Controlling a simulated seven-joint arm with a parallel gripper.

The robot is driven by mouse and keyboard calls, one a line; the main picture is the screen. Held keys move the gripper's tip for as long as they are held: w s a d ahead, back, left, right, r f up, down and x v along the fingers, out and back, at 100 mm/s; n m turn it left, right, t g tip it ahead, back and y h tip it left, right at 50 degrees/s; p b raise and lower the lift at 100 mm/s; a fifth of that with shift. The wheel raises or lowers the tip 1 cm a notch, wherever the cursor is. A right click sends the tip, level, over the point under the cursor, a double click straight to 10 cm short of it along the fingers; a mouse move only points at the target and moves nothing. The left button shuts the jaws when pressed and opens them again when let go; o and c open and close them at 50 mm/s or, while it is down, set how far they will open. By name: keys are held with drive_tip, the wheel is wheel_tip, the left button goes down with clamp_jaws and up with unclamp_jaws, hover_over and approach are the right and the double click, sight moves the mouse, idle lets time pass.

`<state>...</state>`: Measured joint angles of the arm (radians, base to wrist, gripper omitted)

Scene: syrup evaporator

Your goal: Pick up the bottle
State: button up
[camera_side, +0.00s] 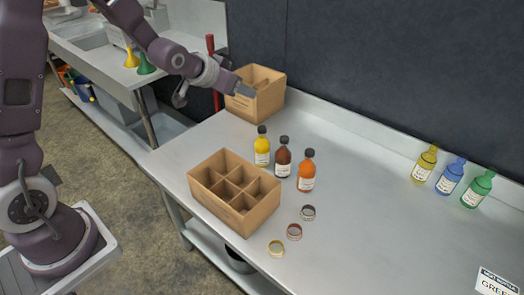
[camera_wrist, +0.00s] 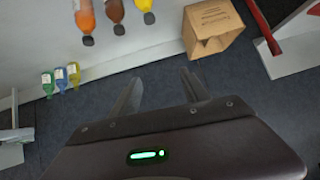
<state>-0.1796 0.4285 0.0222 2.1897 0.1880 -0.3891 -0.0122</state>
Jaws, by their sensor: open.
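A yellow bottle (camera_side: 262,147), a brown bottle (camera_side: 283,158) and an orange bottle (camera_side: 306,172) stand upright in a row on the metal bench, all dark-capped. A yellow-green bottle (camera_side: 425,165), a blue bottle (camera_side: 450,177) and a green bottle (camera_side: 477,190) stand along the back at right. The green one also shows in the wrist view (camera_wrist: 47,84). A sign (camera_side: 495,283), cut off at the corner, reads "GREE". My gripper (camera_side: 245,90) is raised by the back box, away from all the bottles. In the wrist view its fingers (camera_wrist: 161,76) are apart and empty.
A divided cardboard crate (camera_side: 214,204) with empty compartments stands at the bench's front left. Another cardboard box (camera_side: 272,103) stands behind. A sink unit (camera_side: 85,40) is at far left. The bench's right middle is clear.

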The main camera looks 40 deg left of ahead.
drive_tip(key=t, duration=0.2)
approach(259, 130)
drive_tip(key=w+a+r, duration=0.1)
drive_tip(key=w+r, duration=0.3)
wheel_tip(259, 130, down, 7)
drive_tip(key=t+h, duration=0.1)
drive_tip(key=x, duration=0.7)
drive_tip(key=shift+d+r, duration=0.1)
clamp_jaws()
